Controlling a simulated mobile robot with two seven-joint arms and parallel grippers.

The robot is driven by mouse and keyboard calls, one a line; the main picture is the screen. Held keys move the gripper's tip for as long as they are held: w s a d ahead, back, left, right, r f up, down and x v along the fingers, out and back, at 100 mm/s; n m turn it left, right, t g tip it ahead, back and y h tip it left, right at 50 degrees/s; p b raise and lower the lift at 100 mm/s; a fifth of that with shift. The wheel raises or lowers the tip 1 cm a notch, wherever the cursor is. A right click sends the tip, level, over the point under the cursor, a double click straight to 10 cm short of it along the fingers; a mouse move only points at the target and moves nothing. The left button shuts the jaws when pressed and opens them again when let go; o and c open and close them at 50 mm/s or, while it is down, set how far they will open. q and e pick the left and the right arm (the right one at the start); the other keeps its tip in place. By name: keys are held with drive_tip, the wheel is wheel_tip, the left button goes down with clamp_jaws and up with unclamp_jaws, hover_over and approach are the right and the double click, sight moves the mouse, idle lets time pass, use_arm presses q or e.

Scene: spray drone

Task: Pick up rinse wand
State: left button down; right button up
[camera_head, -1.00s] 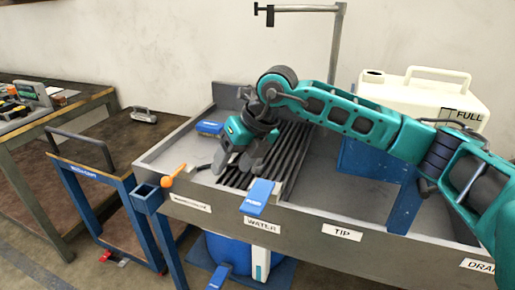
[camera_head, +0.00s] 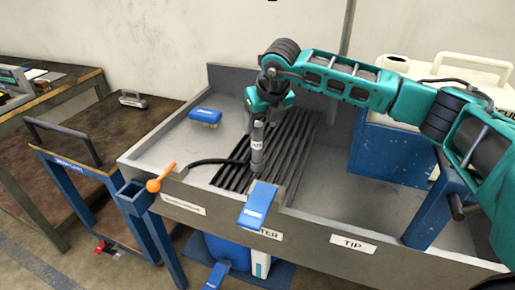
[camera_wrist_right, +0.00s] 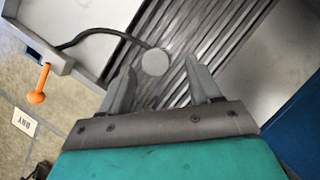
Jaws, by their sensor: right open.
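My right gripper (camera_head: 257,165) points down over the sink's slatted rack in the head view, its fingers seen nearly edge-on. In the right wrist view the two fingers (camera_wrist_right: 162,70) are apart. A round light-grey end (camera_wrist_right: 155,62), which looks like the rinse wand seen end-on, shows between the fingertips, with a black hose leading to it. The hose (camera_head: 210,161) also shows in the head view, running from the left wall to just beside the fingers. There the wand is mostly hidden or merges with the fingers. I cannot tell if the fingers touch it. My left gripper is not in view.
The grey sink (camera_head: 160,150) has a slatted rack (camera_head: 297,135), a blue brush (camera_head: 206,116) at the back left and an orange-handled lever (camera_head: 160,178) on its left edge. A blue pedal-like flap (camera_head: 258,204) is on the front wall. A white tank (camera_head: 470,72) stands right.

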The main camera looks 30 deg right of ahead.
sight(257, 132)
drive_tip(key=x, duration=0.5)
drive_tip(key=shift+w+a+f, duration=0.1)
drive_tip(key=shift+w+f, duration=0.2)
drive_tip(key=c, duration=1.1)
drive_tip(key=shift+r, duration=0.15)
wheel_tip(257, 132, up, 20)
drive_tip(key=shift+f+p, duration=0.1)
drive_tip(key=shift+p, duration=0.2)
